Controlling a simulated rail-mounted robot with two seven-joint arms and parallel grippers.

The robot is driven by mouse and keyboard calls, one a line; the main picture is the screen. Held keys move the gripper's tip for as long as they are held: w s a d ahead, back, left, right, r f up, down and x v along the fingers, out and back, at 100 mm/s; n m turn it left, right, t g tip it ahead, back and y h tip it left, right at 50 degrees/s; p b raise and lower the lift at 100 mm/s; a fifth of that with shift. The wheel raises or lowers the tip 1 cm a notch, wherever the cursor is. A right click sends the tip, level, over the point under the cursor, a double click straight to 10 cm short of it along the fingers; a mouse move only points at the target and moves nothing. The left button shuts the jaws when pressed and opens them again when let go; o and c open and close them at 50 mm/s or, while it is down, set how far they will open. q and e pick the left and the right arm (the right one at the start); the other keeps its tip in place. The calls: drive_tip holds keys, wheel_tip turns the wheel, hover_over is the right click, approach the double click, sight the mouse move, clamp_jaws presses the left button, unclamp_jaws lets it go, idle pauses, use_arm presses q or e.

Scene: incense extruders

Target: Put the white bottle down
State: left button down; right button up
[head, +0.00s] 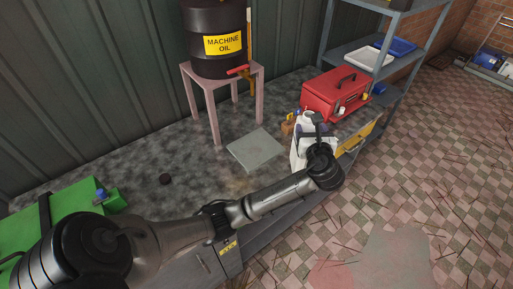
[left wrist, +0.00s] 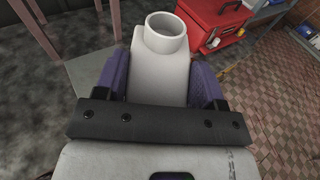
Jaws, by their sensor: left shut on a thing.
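The white bottle (left wrist: 165,60) is between the two purple-padded fingers of my left gripper (left wrist: 163,82) in the left wrist view. The gripper is shut on its body, and its open round mouth points away from the palm. In the head view the white bottle (head: 301,140) shows as a narrow white shape, partly hidden behind my left gripper (head: 312,138). It is close to the grey square plate and the red toolbox. Whether its base touches a surface is hidden. My right gripper is not in view.
A grey square plate (head: 255,150) lies left of the bottle. A red toolbox (head: 336,94) stands just behind it. A machine oil drum (head: 215,40) sits on a pink stand (head: 208,86). A green case (head: 60,220) is at left. The dark surface left of the plate is mostly clear.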

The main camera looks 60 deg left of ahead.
sight(294, 137)
use_arm(q)
drive_tip(key=a+f+n+g, duration=0.1)
drive_tip(key=n+g, duration=0.1)
drive_tip(key=g, duration=0.1)
drive_tip(key=s+a+f+n+g+y, duration=0.1)
drive_tip(key=a+f+n+g, duration=0.1)
drive_tip(key=g, duration=0.1)
drive_tip(key=s+a+f+n+g+y+p, duration=0.1)
drive_tip(key=f+n+g, duration=0.1)
drive_tip(key=n+g, duration=0.1)
drive_tip(key=shift+a+f, duration=0.1)
drive_tip(key=shift+a, duration=0.1)
drive_tip(key=s+a+f, duration=0.1)
drive_tip(key=s+a, duration=0.1)
drive_tip(key=a, duration=1.5)
drive_tip(key=shift+a+f+g+b, duration=0.3)
drive_tip(key=shift+f+b, duration=0.05)
drive_tip(key=shift+b, duration=0.1)
drive_tip(key=shift+c, duration=1)
unclamp_jaws()
drive_tip(key=shift+f, duration=0.2)
